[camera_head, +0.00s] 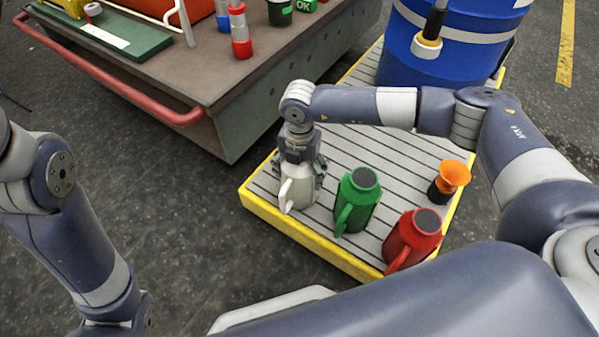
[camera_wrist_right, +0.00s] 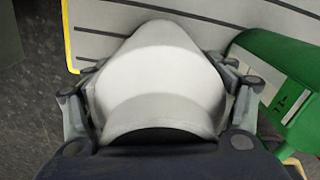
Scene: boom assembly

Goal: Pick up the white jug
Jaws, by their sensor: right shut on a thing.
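The white jug (camera_head: 295,190) stands upright on the slatted grey platform with a yellow edge (camera_head: 262,208), near its left corner. Its handle faces the front. My right gripper (camera_head: 303,175) comes down on it from above and is shut on it, with fingers on both sides. In the right wrist view the white jug (camera_wrist_right: 160,75) fills the middle between the fingers of my right gripper (camera_wrist_right: 158,100). The jug's top is partly hidden by the gripper. My left arm shows at the left of the head view, but its gripper is out of view.
A green jug (camera_head: 357,200) stands close to the right of the white one, also in the wrist view (camera_wrist_right: 280,65). A red jug (camera_head: 412,240), an orange funnel-topped item (camera_head: 452,178) and a blue drum (camera_head: 440,60) share the platform. A workbench (camera_head: 215,95) with a red rail stands left.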

